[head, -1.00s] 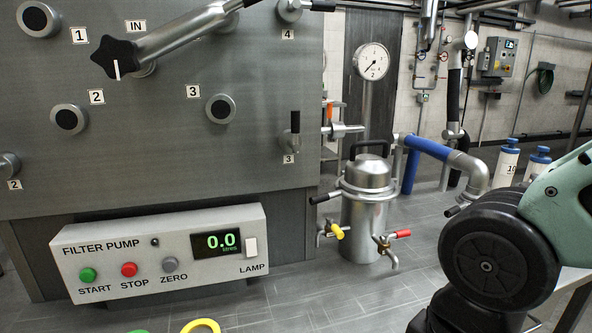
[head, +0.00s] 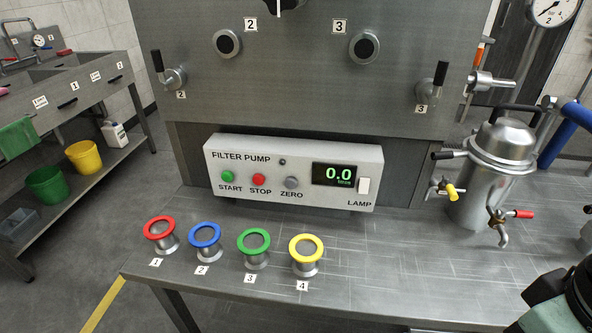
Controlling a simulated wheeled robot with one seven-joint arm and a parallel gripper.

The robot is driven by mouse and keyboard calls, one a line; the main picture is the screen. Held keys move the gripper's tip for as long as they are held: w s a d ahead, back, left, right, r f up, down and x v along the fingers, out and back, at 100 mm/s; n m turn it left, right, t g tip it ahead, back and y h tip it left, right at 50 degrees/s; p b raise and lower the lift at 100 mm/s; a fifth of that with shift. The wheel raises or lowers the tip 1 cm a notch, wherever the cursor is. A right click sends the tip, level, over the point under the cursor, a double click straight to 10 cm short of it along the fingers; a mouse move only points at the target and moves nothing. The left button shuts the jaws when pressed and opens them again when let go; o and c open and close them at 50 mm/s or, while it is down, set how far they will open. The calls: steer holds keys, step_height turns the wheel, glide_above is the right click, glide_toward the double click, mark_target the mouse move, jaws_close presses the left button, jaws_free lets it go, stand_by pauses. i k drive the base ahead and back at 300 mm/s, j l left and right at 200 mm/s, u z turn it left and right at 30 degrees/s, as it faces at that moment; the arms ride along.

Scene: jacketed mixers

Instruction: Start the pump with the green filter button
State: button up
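The filter pump box (head: 294,172) is a pale panel at the back of the steel bench, below the grey wall panel. Its green START button (head: 228,177) is at the left. The red STOP button (head: 259,180) and grey ZERO button (head: 291,183) sit to its right. The display (head: 334,175) reads 0.0 in green. A white LAMP switch (head: 364,186) is at the right end. A small dark indicator (head: 282,161) sits above the buttons. Part of my arm shows at the lower right corner; my gripper is out of view.
Several ringed fittings stand on the bench in front of the box: red (head: 160,230), blue (head: 206,238), green (head: 254,245) and yellow (head: 306,252). A steel filter vessel (head: 490,170) with coloured taps stands at the right. Bench space right of the yellow ring is clear.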

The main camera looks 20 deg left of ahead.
mark_target(227, 176)
steer(key=u, duration=1.5)
